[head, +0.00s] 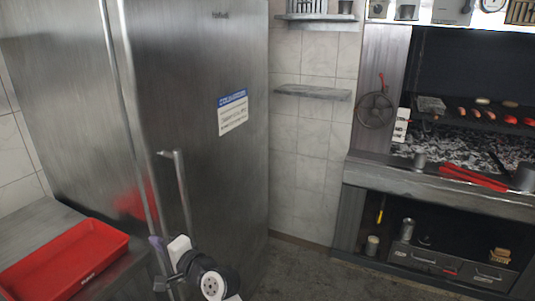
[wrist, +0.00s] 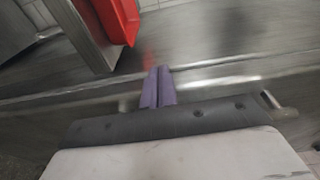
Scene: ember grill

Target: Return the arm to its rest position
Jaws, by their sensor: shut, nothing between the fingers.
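My gripper shows in the wrist view (wrist: 159,70) with its two purple fingers together, shut and empty. In the head view my gripper (head: 155,241) is low in front of the grey metal refrigerator (head: 215,70), near the lower part of its vertical handle (head: 181,190). I cannot tell whether the fingers touch the door. Part of my arm shows beside it, at the bottom of the picture.
A red tray (head: 65,262) lies on the metal counter (head: 35,228) at left, close to my gripper. It also shows in the wrist view (wrist: 120,20). The grill (head: 465,150) stands at right. Open floor (head: 310,272) lies between refrigerator and grill.

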